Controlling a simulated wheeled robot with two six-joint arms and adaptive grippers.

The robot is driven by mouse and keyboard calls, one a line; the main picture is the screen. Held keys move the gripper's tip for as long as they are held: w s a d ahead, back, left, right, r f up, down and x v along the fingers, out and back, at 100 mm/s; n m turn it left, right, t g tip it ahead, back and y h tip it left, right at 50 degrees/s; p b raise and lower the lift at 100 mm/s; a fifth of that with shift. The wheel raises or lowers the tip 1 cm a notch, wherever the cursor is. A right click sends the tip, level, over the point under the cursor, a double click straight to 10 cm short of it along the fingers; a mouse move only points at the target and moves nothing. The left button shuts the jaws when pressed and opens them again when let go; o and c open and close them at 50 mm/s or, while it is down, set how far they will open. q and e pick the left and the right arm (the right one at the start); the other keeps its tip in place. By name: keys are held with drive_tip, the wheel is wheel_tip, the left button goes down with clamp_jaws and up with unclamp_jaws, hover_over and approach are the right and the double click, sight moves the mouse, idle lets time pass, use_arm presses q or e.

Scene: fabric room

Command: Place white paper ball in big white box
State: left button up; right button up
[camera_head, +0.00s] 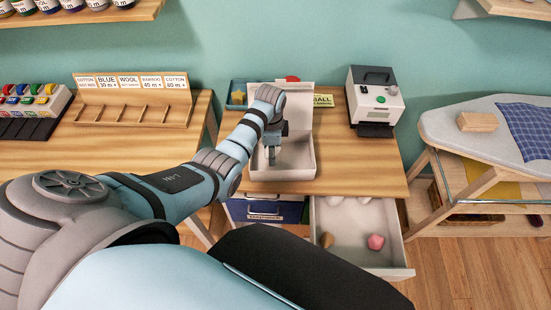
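The big white box (300,165) stands open on the middle wooden table, with its back wall raised. My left arm comes in from the left, and my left gripper (271,156) points down inside the box, near its left side. The fingers are small and seen from above, so I cannot tell if they are open or shut or hold anything. No white paper ball shows clearly in the box. Pale rounded shapes (364,200) lie at the back of the open drawer, partly hidden by the table edge; I cannot tell if they are paper balls. My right gripper is out of view.
The white drawer (397,262) is pulled out below the table and holds a pink ball (375,242) and a brown item (327,240). A white machine (376,97) stands to the right of the box. A blue tray (237,96) sits behind left. An ironing board (470,140) stands at right.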

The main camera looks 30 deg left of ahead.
use_arm(q)
wheel_tip(320, 180, down, 4)
drive_tip(key=b, duration=0.3)
drive_tip(key=shift+w, duration=0.2)
drive_tip(key=shift+r, duration=0.25)
drive_tip(key=shift+c, duration=0.5)
drive_tip(key=shift+f, duration=0.1)
drive_tip(key=shift+f, duration=0.1)
drive_tip(key=o, duration=0.8)
drive_tip(key=shift+f, duration=0.1)
